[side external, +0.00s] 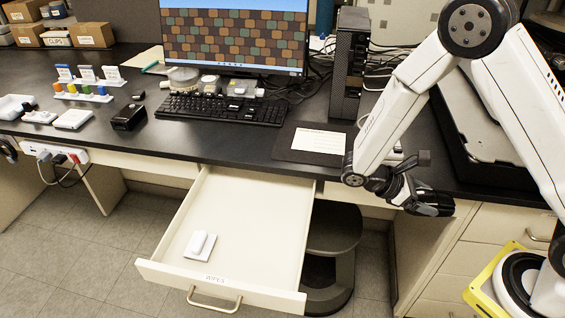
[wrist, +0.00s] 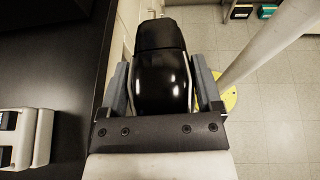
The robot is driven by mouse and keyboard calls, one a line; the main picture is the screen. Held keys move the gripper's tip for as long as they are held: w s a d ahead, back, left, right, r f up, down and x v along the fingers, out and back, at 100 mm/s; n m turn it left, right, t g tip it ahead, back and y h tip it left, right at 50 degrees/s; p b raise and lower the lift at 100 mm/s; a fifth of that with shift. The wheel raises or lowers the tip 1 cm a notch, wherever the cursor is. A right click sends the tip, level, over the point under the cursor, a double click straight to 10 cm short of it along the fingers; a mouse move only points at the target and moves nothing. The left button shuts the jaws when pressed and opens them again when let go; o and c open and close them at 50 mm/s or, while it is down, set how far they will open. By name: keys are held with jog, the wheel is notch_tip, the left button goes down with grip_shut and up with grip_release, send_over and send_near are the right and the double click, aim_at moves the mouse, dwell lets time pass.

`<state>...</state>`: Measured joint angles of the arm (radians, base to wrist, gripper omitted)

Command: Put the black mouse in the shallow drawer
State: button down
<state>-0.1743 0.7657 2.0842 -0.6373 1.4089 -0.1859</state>
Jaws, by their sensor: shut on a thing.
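The black mouse (wrist: 160,82) fills the space between the two grey fingers of my gripper (wrist: 163,88) in the wrist view. My gripper (side external: 408,192) is shut on it. In the side view the glossy mouse (side external: 435,205) is held in the air in front of the desk edge, right of the open drawer. The shallow drawer (side external: 150,272) is pulled out below the desk; it is cream with a front handle and a small label. A small white object on a pale pad (side external: 201,244) lies near its front left; the rest of its floor is bare.
The black desk (side external: 235,148) holds a keyboard (side external: 221,108), a monitor (side external: 235,35), a dark mat with paper (side external: 318,141) and a black box (side external: 129,117). A round stool (side external: 333,230) stands right of the drawer. The space above the drawer is clear.

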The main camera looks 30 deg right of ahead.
jog(key=s+a+m+g+y, duration=0.1)
jog(key=s+a+m+y, duration=0.2)
jog(key=a+m+y, duration=0.55)
jog(key=s+a+m+g+y, duration=0.1)
jog(key=s+a+m+y, duration=0.1)
jog(key=a+m+y, duration=0.7)
jog(key=w+a+r+m+t+y, duration=0.1)
jog(key=w+a+m+t+y, duration=0.4)
jog(key=a+m+t, duration=0.1)
jog(key=shift+w+a, duration=0.4)
jog(key=shift+a, duration=0.35)
send_over(274, 263)
jog(key=f, duration=0.8)
jog(key=shift+s+d+f, duration=0.1)
jog(key=shift+s+f, duration=0.1)
jog(key=shift+s, duration=0.2)
jog(key=shift+w+f, duration=0.35)
jog(key=shift+f, duration=0.1)
